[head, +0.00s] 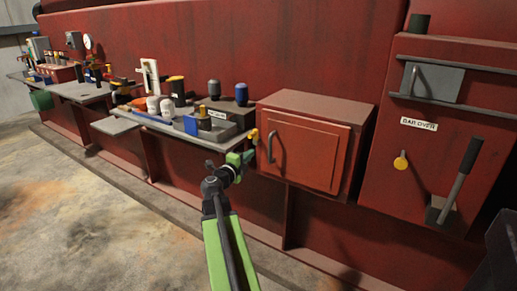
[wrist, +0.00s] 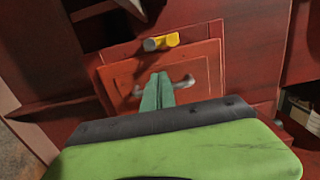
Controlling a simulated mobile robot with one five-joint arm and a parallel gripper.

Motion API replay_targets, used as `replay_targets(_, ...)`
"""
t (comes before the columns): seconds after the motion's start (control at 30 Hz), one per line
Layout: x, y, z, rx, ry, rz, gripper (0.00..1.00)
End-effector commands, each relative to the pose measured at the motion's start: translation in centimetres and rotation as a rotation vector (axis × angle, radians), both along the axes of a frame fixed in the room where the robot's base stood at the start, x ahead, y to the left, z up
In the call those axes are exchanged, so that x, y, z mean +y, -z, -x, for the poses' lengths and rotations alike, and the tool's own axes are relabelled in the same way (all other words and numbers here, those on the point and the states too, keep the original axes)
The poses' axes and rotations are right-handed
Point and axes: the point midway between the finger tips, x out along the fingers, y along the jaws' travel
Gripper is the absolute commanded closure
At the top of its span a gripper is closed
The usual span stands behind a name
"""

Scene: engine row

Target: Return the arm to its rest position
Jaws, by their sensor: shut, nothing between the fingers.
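My green arm reaches up from the bottom of the head view. My gripper (head: 247,156) is shut and empty, just left of the orange-red cabinet (head: 317,100). In the wrist view my gripper's teal fingers (wrist: 159,82) are together and overlap the grey door handle (wrist: 184,82). I cannot tell whether they touch it. The cabinet door (head: 312,154) looks closed, and its handle (head: 270,147) stands upright near its left edge in the head view. A yellow knob (head: 254,135) shows just above my fingers; a yellow and grey knob (wrist: 162,42) shows in the wrist view.
A grey shelf (head: 178,133) with bottles and small parts runs along the red engine wall to the left. A panel marked BAR OVER (head: 419,124) with a lever (head: 459,178) stands at the right. The concrete floor (head: 100,225) at lower left is clear.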

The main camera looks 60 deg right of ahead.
Motion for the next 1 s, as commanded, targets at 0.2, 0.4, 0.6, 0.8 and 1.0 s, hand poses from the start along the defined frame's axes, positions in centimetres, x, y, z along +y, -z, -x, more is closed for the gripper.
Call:
replay_targets(0.2,3.4,0.1,0.1,-0.001,0.0,-0.001,1.0)
replay_targets(0.4,3.8,0.1,0.0,-0.002,0.001,-0.001,1.0)
replay_targets(0.6,3.8,0.1,-0.1,-0.002,-0.001,-0.001,1.0)
replay_targets(0.8,9.9,0.1,-7.1,-0.002,-0.129,-0.001,1.0)
replay_targets(1.0,22.8,-2.6,-18.8,0.097,-0.456,0.148,1.0)
